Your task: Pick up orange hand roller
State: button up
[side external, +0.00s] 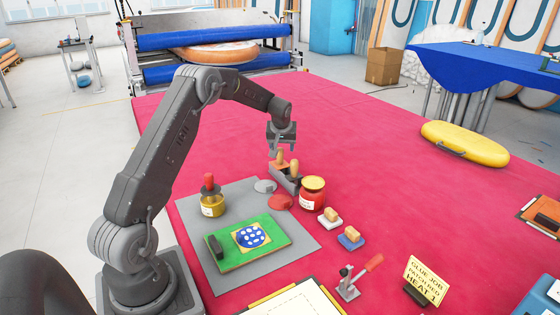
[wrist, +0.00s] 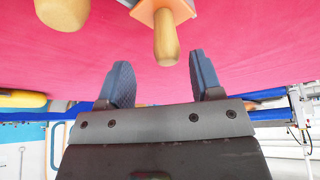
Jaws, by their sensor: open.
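The orange hand roller (wrist: 160,14) shows at the top of the wrist view, with an orange body and a wooden handle pointing toward my gripper (wrist: 160,76). My gripper is open, and the handle end appears between the lines of the two fingers, a little beyond their tips.
The red table behind the holder is clear.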

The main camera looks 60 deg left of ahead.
aim_at(280, 163)
jog(key=x, duration=0.3)
jog(key=s+x, duration=0.1)
jog(key=x, duration=0.1)
jog(key=shift+w+f, duration=0.1)
jog(key=shift+f, duration=0.1)
jog(key=c, duration=1.1)
jog(key=shift+r, duration=0.2)
notch_tip(280, 163, up, 4)
jog(key=shift+a+f, duration=0.1)
jog(key=s+a+r, duration=0.1)
jog(key=s+r, duration=0.1)
jog(key=s, duration=0.1)
jog(key=s+a+r, duration=0.2)
jog(key=s, duration=0.2)
jog(key=s+a+r, duration=0.2)
jog(key=s+r, duration=0.1)
jog(key=shift+s, duration=0.3)
